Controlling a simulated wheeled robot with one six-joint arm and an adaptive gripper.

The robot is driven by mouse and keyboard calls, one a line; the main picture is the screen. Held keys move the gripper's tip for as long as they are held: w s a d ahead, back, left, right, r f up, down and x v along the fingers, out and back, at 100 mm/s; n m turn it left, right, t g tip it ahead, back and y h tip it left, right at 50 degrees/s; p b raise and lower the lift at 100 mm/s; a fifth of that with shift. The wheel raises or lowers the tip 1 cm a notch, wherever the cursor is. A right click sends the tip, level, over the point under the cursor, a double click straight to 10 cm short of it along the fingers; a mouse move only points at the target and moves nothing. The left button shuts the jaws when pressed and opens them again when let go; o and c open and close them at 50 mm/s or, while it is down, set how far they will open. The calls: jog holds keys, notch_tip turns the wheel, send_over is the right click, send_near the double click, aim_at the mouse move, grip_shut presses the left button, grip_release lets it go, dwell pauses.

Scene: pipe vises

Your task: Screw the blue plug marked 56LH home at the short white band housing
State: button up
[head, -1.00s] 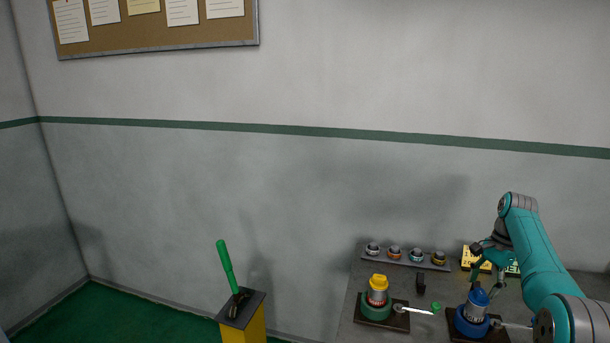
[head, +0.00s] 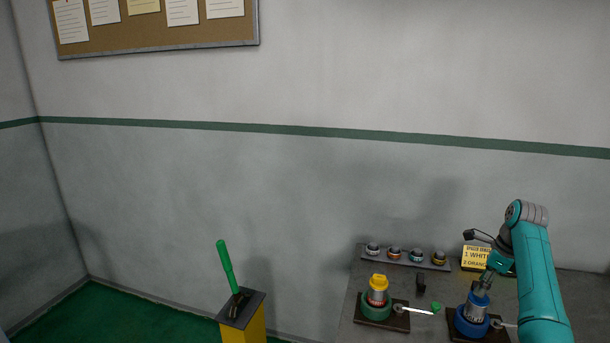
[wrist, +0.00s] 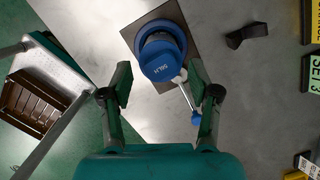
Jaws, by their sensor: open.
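The blue plug (wrist: 162,60) sits on top of a housing held in a blue vise (head: 468,325); its printed mark looks like 56LH in the wrist view. In the head view the plug (head: 480,299) is partly hidden by my gripper (head: 484,286). A pale band shows on the housing below the plug, but its length is hard to tell. My gripper is open and empty just above the plug. In the wrist view its fingers (wrist: 160,82) stand apart to the left and right of the plug, with no clear contact.
A yellow plug (head: 379,282) tops another housing in a green vise (head: 375,311) to the left. A rack (head: 405,258) of several small fittings and a yellow sign (head: 476,258) stand behind. The blue vise's handle (wrist: 194,115) projects near the right finger. A small black stand (wrist: 246,34) is nearby.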

jog(key=m, duration=0.5)
jog(key=shift+m+t+h, duration=0.3)
jog(key=shift+h, duration=0.1)
jog(key=m+h, duration=0.1)
jog(key=m, duration=0.5)
jog(key=n, duration=0.3)
jog(key=n+y, duration=0.1)
jog(key=n, duration=0.3)
jog(key=shift+f, duration=1.1)
